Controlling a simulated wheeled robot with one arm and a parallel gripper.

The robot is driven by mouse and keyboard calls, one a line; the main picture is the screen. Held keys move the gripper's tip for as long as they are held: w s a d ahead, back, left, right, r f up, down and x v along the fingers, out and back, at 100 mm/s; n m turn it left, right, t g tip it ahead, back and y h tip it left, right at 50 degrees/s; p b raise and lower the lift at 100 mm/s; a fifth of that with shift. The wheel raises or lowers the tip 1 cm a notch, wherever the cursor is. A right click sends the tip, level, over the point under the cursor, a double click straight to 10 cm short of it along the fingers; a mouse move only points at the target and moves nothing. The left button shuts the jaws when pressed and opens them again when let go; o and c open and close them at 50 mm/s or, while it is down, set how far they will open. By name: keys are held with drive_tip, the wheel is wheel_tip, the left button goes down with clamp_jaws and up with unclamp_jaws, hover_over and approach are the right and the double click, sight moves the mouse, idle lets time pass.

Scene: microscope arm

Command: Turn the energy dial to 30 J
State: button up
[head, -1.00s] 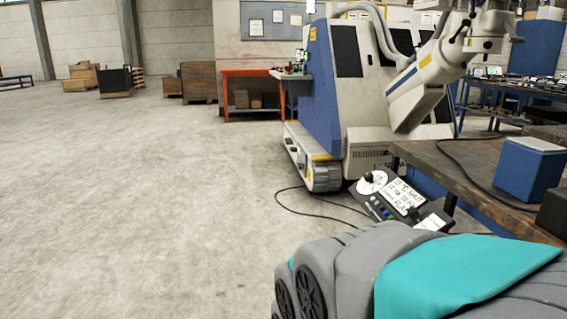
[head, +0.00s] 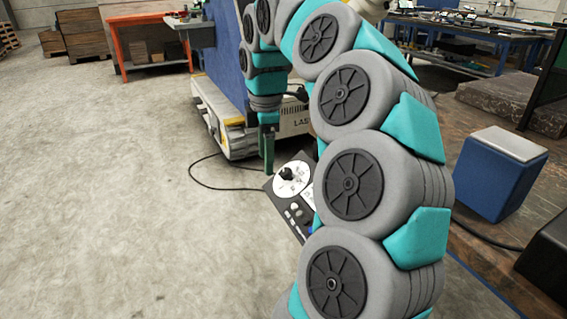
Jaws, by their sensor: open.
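The control panel (head: 297,221) is a dark box beside the wooden bench, with my arm across its right part. A black knob (head: 286,174) stands on a round white scale disc (head: 294,188) at the panel's upper left; I take this as the energy dial. The scale's marks are too small to read. My gripper (head: 268,152) points down just left of and above the knob, apart from it in the picture. One dark green finger shows clearly; it is open, and I see nothing held in it.
The large blue and white machine (head: 228,73) stands behind the panel. A black cable (head: 213,187) lies on the floor to the left. A blue box (head: 492,180) with a pale top sits on the wooden bench (head: 470,243) at right. The floor at left is clear.

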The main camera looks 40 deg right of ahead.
hover_over(287, 169)
drive_tip(key=shift+s+a+r+n, duration=0.1)
drive_tip(key=shift+s+r+n, duration=0.2)
drive_tip(key=shift+n, duration=0.1)
drive_tip(key=shift+w+f+p, duration=0.15)
drive_tip(key=shift+f+p, duration=0.05)
drive_tip(key=shift+f, duration=1.7)
drive_tip(key=shift+w+f+p, duration=0.15)
drive_tip(key=shift+f+p, duration=0.05)
drive_tip(key=shift+f, duration=1.7)
drive_tip(key=shift+c, duration=0.2)
clamp_jaws()
